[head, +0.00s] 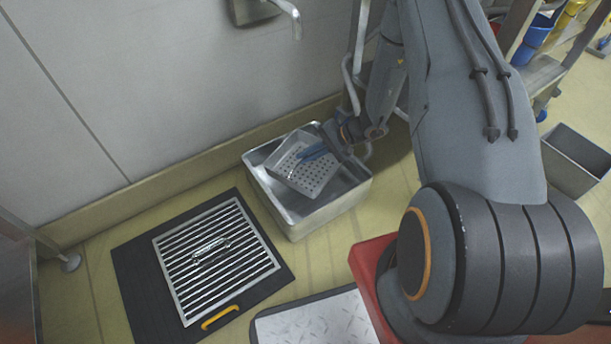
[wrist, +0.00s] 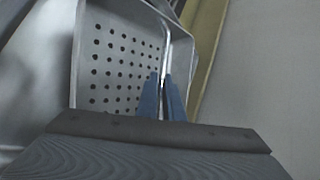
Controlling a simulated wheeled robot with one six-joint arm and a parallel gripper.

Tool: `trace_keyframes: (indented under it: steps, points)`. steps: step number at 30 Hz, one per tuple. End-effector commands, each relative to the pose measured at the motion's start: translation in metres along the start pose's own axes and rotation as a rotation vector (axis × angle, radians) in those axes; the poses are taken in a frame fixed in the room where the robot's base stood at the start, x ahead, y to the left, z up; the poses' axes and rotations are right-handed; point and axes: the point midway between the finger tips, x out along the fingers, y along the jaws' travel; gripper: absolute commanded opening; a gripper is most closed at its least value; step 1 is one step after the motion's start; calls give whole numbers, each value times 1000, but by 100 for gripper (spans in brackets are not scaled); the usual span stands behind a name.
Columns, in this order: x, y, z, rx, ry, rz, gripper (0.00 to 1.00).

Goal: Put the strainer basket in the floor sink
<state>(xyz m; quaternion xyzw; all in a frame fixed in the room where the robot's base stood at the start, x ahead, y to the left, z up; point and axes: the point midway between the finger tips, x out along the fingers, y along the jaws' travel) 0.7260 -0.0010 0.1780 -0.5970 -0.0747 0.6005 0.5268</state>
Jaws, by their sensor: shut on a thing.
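The strainer basket (head: 302,166) is a grey square basket with rows of round holes. In the head view it is tilted and lies within the outline of the floor sink (head: 283,220), an open metal box on the floor by the wall. My gripper (head: 316,154) has blue fingers and is shut on the basket at its upper right side. The wrist view shows the perforated basket (wrist: 118,62) close up, with the blue fingers (wrist: 162,98) closed at its wall. I cannot tell whether the basket touches the sink's floor.
A faucet (head: 290,14) is on the wall above. An open grey bin (head: 577,160) stands at the right. A grey-topped platform (head: 312,322) is in front.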

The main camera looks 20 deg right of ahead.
Motion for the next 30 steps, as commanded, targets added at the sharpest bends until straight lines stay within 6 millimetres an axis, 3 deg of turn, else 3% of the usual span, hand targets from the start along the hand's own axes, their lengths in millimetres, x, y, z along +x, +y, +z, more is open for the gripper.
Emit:
trace_keyframes:
  steps: [3, 15, 27, 28, 30]
  points:
    - [17, 19, -8, 1, -1, 0, 0]
    - [46, 51, -20, 1, 0, 0, 0]
    - [49, 55, -21, 0, 1, -1, 0]
    - [49, 55, -21, 0, 1, 0, 10]
    - [49, 55, -21, 0, 1, 0, 22]
